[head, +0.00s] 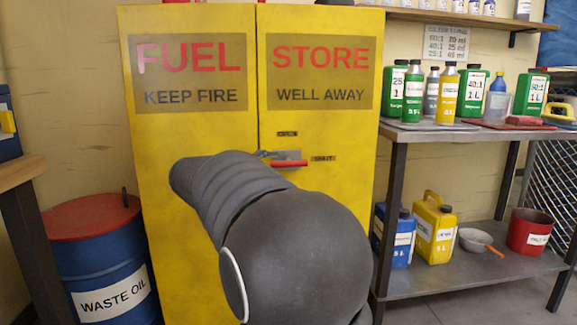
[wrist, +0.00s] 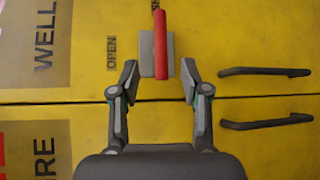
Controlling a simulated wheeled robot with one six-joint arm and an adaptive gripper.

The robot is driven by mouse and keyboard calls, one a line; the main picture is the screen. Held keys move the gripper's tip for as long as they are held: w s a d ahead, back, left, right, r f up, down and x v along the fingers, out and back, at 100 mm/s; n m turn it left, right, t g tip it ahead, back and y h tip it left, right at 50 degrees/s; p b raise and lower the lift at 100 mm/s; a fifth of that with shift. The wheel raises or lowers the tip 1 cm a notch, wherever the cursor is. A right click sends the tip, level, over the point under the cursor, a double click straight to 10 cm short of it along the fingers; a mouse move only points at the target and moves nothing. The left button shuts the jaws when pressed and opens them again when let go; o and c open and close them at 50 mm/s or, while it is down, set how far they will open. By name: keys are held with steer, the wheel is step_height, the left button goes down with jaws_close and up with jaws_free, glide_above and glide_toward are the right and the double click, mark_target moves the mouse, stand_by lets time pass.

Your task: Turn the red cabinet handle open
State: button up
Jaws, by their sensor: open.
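The yellow cabinet (head: 317,55) stands upright with its two doors closed. Its red handle (head: 289,165) sits on a grey plate on the right door, lying level and pointing right toward the SHUT label (head: 322,158). The OPEN label (head: 287,133) is above the handle. In the wrist view the red handle (wrist: 161,43) stands upright in the picture, with the grey plate (wrist: 147,56) behind it. My gripper (wrist: 160,75) is open, its fingers on either side of the handle's near end, with no clear contact. In the head view my arm hides most of the gripper.
Two black door pulls (wrist: 265,71) (wrist: 265,120) stick out beside the door seam in the wrist view. A blue waste-oil drum (head: 105,255) stands left of the cabinet. A metal shelf bench (head: 480,135) with bottles and cans stands close on the right.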

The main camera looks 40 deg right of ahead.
mark_target(288, 164)
steer(key=x, duration=0.9)
steer(key=shift+a, duration=0.1)
jaws_close()
